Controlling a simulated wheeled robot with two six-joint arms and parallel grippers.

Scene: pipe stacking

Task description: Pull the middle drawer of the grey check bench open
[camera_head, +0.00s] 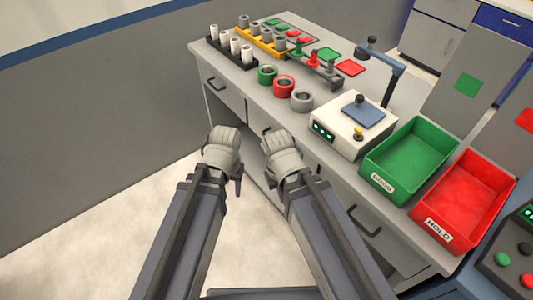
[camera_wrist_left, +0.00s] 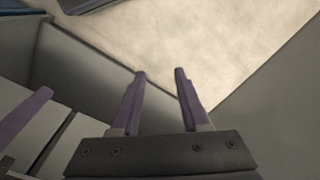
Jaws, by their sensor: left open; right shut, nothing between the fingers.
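The grey check bench (camera_head: 330,165) stands across the head view with a row of drawers under its top. The middle drawer (camera_head: 256,117) shows only partly between and behind my wrists, and its dark handle (camera_head: 267,130) is mostly hidden. I cannot tell for sure whether it is fully shut. My left gripper (camera_head: 238,188) hangs in front of the bench, its fingers apart and empty; they also show in the left wrist view (camera_wrist_left: 160,72), over the floor. My right gripper (camera_head: 290,208) is beside it to the right, mostly hidden under its wrist, shut and empty.
Drawer handles show at the left (camera_head: 215,85) and right (camera_head: 365,222). On the bench top are pipe rings (camera_head: 284,86), a white device (camera_head: 350,125), a green tray (camera_head: 408,160) and a red tray (camera_head: 468,200). Pale floor (camera_head: 130,225) lies clear at the left.

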